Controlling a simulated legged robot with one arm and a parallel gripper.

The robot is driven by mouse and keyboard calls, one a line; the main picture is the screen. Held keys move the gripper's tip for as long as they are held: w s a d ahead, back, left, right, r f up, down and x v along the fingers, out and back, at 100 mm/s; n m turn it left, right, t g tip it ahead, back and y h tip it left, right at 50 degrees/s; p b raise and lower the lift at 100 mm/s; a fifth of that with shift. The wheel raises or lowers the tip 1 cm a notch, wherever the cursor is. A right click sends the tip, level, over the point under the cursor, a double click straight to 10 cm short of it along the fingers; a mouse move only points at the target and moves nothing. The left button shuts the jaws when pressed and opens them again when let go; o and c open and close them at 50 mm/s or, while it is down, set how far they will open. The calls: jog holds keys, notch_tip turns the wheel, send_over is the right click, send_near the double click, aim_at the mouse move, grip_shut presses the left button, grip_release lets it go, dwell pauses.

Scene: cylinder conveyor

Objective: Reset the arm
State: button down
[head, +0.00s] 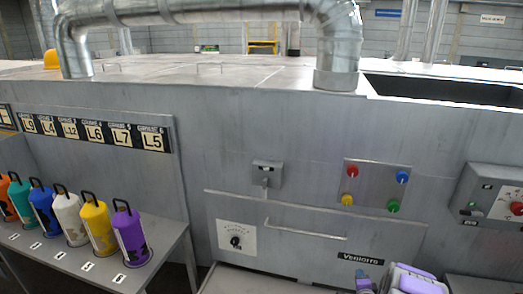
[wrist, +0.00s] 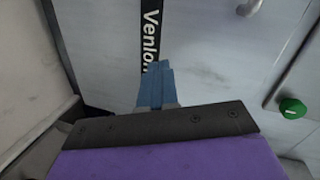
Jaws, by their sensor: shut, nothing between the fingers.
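My gripper (wrist: 160,72) shows in the wrist view as two blue fingers pressed together, with nothing between them. A dark bracket and a purple link of mine lie behind it. The fingers point at a grey panel with a black label (wrist: 150,30) reading "Venlo…", partly cut off. In the head view my purple arm shows at the bottom edge, right of centre, and my gripper (head: 364,284) is low in front of the machine, just below the "Venlo…" label (head: 360,258). I cannot tell how far the fingers are from the panel.
A grey machine front carries a drawer handle (head: 305,229), a dial (head: 236,241), a panel of coloured buttons (head: 376,187) and a control box (head: 492,203) at right. A shelf at left holds several coloured cylinders, the purple one (head: 131,235) nearest. A green knob (wrist: 292,108) shows beside my gripper.

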jog(key=s+a+r+n+g+y, duration=0.1)
jog(key=s+a+r+n+g, duration=0.35)
jog(key=a+r, duration=0.35)
jog(key=s+a+r+n+g+y, duration=0.1)
jog(key=s+a+r+n+g, duration=0.35)
jog(key=r, duration=0.55)
jog(key=s+a+r+n+g, duration=0.2)
jog(key=s+a+r+n, duration=0.1)
jog(key=s, duration=1)
jog(key=s+a+r+n+g+y, duration=0.1)
jog(key=s+a+r, duration=0.4)
jog(key=s, duration=0.9)
jog(key=s+a+r+n+g, duration=0.3)
jog(key=s+r+n+g, duration=0.1)
jog(key=s, duration=1)
jog(key=shift+s+a+r+n+g, duration=0.2)
jog(key=shift+a+r+n+g, duration=0.15)
jog(key=shift+r, duration=0.3)
